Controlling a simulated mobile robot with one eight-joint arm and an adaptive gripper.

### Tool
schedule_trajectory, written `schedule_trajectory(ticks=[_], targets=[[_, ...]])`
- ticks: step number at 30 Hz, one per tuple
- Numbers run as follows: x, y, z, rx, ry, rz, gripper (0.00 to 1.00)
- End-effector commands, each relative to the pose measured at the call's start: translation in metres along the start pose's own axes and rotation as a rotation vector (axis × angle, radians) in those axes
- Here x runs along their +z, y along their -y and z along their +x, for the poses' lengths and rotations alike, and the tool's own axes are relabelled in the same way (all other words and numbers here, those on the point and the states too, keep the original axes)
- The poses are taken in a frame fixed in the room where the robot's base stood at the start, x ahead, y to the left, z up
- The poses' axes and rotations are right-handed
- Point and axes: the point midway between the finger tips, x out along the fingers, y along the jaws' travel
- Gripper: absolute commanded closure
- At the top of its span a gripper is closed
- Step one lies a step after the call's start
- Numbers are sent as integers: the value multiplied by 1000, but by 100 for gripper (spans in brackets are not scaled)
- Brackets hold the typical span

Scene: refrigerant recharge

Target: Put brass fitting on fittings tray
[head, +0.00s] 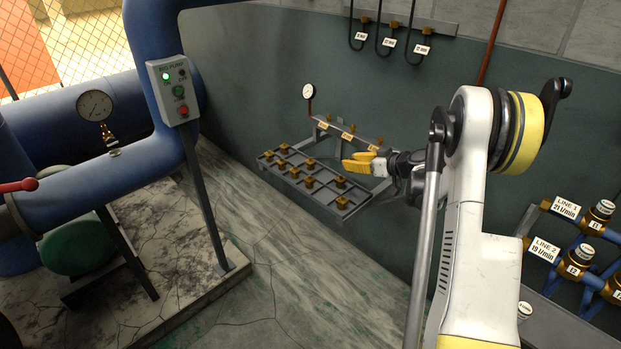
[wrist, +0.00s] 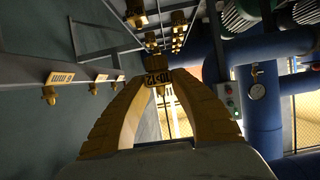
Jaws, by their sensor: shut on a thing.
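My gripper (head: 357,163) has yellow fingers and is shut on a small brass fitting (wrist: 152,68). In the head view the held fitting is too small to make out. The fittings tray (head: 318,204) is a grey, divided tray at the wall, with several brass fittings (head: 309,181) in its compartments. My gripper is above the tray's right rear part. The tray's fittings also show at the top of the wrist view (wrist: 178,30).
A labelled rail (head: 347,136) with brass pieces runs behind the tray. A gauge (head: 308,91) stands at its left end. Hoses hang from a wall rack (head: 400,20) above. A pump control box (head: 174,90) and blue pipes stand left. Labelled line valves (head: 585,250) are right.

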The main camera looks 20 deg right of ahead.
Motion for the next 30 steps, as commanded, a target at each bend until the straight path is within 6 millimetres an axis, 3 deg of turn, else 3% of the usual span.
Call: schedule_trajectory(ticks=[1,3,6,18,26,30], targets=[[3,-16,-3,0,-5,-1,100],[6,-29,-6,-3,-9,-4,100],[10,-31,-3,-7,-12,-9,100],[41,41,68,-9,-12,-9,100],[48,57,84,-5,-13,-8,100],[66,57,92,-5,-12,-8,100]])
